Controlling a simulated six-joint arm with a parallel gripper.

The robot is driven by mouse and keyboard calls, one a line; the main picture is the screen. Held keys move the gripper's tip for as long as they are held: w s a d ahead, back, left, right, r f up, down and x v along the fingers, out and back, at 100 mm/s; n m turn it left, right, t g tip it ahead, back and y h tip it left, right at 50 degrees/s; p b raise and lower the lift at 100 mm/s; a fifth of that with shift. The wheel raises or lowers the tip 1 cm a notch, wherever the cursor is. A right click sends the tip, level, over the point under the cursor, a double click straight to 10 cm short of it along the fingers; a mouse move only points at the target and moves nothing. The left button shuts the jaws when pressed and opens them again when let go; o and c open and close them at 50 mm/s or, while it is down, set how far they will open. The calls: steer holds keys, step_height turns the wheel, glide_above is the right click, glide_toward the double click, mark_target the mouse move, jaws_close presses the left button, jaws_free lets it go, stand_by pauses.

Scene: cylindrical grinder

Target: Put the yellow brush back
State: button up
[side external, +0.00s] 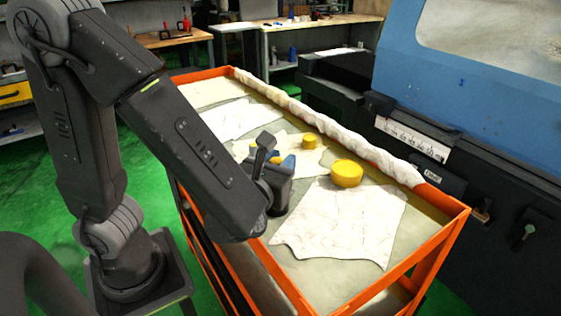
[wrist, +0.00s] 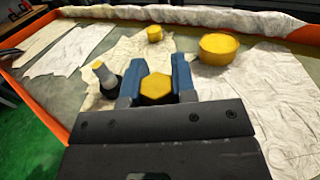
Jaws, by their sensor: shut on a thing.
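My gripper (wrist: 155,80) has its blue fingers closed on a yellow six-sided piece, which I take to be the yellow brush (wrist: 156,88). Only its end shows between the fingers; the rest is hidden. In the side view my gripper (side external: 283,163) is low over the orange cart's top, and a bit of yellow shows between its fingers. I cannot tell whether the held piece touches the surface. A short upright piece with a pale yellow top and dark base (wrist: 103,76) stands just left of the fingers in the wrist view.
A large yellow disc (side external: 346,174) and a small yellow cylinder (side external: 309,142) stand beyond my gripper. White cloths (side external: 345,220) lie on the orange-rimmed cart (side external: 425,243). A rolled cloth (side external: 330,125) covers its far edge, beside the blue grinder (side external: 460,80). Bare surface shows near the front.

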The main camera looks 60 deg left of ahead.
steer(key=shift+f, duration=0.3)
steer(key=shift+f, duration=0.1)
steer(key=o, duration=0.9)
